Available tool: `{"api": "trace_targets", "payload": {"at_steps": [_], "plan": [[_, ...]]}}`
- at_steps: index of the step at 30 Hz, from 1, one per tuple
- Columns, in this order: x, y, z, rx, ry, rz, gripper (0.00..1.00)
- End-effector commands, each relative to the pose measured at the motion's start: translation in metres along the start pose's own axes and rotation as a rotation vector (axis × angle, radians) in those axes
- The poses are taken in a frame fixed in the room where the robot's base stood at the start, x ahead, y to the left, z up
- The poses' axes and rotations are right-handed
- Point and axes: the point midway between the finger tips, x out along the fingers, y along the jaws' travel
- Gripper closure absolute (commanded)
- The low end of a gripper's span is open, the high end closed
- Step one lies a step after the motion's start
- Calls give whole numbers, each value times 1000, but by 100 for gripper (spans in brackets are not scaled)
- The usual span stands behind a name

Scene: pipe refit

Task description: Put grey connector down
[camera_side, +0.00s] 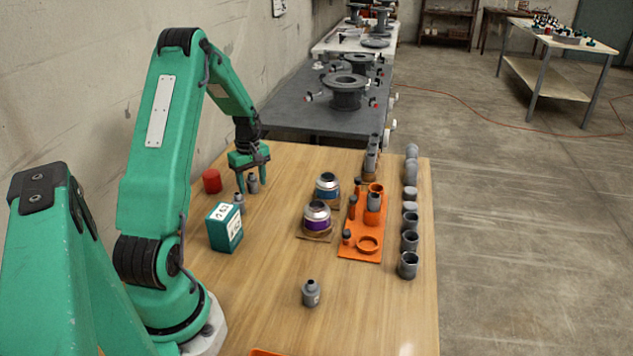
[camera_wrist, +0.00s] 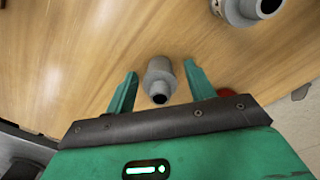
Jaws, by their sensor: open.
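My gripper (camera_side: 254,178) is low over the far left part of the wooden table, and its two green fingers are apart. A grey connector (camera_side: 252,184) stands upright on the table between the fingers. In the wrist view this grey connector (camera_wrist: 160,80) sits between the open fingertips of my gripper (camera_wrist: 157,82), with a gap on both sides. A second grey connector (camera_side: 239,203) stands just nearer the side camera, behind the green-and-white box. It is probably the grey piece at the top right of the wrist view (camera_wrist: 245,8). Another grey connector (camera_side: 311,293) stands alone near the table's front.
The green-and-white box (camera_side: 225,227) and a red cylinder (camera_side: 212,181) are close to my gripper. Two silver-topped parts (camera_side: 317,216) and an orange tray (camera_side: 361,243) stand mid-table. Several grey cylinders (camera_side: 409,241) line the right edge. The front middle is mostly clear.

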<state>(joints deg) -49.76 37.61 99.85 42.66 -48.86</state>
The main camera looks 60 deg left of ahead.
Motion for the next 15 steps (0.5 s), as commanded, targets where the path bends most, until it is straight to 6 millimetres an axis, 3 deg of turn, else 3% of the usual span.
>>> {"api": "trace_targets", "payload": {"at_steps": [8, 15], "plan": [[-8, 0, 0, 0, 1, 2, 46], [-35, 1, -1, 0, 3, 3, 46]]}}
